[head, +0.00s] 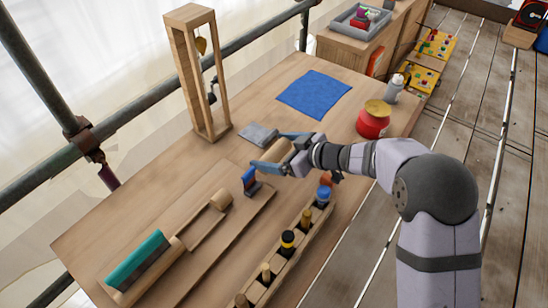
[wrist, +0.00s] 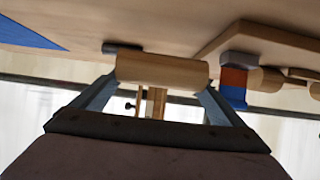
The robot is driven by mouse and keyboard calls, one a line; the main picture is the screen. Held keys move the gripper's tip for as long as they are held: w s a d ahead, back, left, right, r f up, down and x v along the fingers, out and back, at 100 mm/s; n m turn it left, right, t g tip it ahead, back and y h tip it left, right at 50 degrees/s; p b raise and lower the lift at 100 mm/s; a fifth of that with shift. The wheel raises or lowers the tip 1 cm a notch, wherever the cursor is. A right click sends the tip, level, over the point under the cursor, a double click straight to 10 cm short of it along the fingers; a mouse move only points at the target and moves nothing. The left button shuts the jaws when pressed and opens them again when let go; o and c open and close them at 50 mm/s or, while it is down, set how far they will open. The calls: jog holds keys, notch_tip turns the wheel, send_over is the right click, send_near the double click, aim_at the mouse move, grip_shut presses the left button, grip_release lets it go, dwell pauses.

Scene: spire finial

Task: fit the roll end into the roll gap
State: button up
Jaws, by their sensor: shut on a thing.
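My gripper (head: 277,156) is shut on a pale wooden cylinder, the roll end (head: 281,151), and holds it crosswise above the table. The wrist view shows the roll end (wrist: 162,72) between the two fingers. A wooden board (head: 232,225) lies below and to the left in the head view.
A rack of several capped tools (head: 287,240) lies beside the board. A tall wooden frame (head: 196,75) stands behind. A grey pad (head: 258,134), blue cloth (head: 314,93), red jar (head: 373,120) and spray can (head: 393,88) are farther off.

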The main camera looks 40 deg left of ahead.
aim_at(274, 159)
jog(key=shift+f, duration=1.65)
jog(key=shift+f, duration=0.1)
jog(key=shift+f, duration=0.2)
jog(key=o, duration=0.8)
jog(key=shift+c, duration=0.2)
jog(key=shift+f, duration=0.1)
jog(key=shift+s+d, duration=0.1)
jog(key=shift+r, duration=0.25)
jog(key=v, duration=1.2)
jog(key=shift+b, duration=0.3)
